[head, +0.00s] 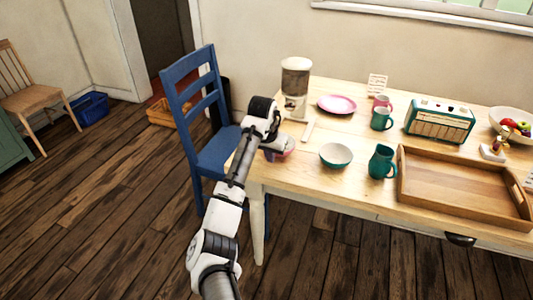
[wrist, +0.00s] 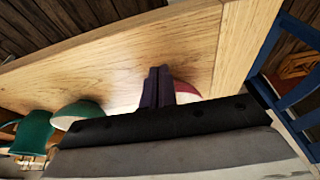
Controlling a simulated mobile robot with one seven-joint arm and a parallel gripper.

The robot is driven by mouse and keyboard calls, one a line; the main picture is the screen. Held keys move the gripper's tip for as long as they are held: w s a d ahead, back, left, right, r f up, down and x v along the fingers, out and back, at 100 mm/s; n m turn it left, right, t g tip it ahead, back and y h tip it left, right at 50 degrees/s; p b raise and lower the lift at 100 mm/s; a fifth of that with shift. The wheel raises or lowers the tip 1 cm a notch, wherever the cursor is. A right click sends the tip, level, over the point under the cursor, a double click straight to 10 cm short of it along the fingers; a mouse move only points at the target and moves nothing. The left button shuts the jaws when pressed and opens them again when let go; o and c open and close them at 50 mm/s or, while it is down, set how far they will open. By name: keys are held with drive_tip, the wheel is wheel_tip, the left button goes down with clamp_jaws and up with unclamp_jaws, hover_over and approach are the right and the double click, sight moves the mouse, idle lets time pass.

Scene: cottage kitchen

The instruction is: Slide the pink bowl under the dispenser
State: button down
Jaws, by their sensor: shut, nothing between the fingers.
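The pink bowl (head: 283,155) sits near the left end of the table, mostly hidden behind my gripper in the head view. Part of it shows in the wrist view (wrist: 187,91), right beside my fingers. My gripper (wrist: 158,72) is shut and empty. The fingers overlap the bowl's edge in the picture; I cannot tell whether they touch it. The dispenser (head: 296,78), a clear container with brown contents on a white stand, stands at the table's back left corner, behind the bowl.
A white stick-like item (head: 308,130) lies between dispenser and bowls. A teal bowl (head: 336,155) and teal pitcher (head: 382,162) stand to the right. A pink plate (head: 337,103) lies right of the dispenser. A blue chair (head: 203,98) stands at the table's left end.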

drive_tip(key=shift+w+d, duration=0.3)
drive_tip(key=shift+w, duration=0.45)
drive_tip(key=shift+w, duration=0.1)
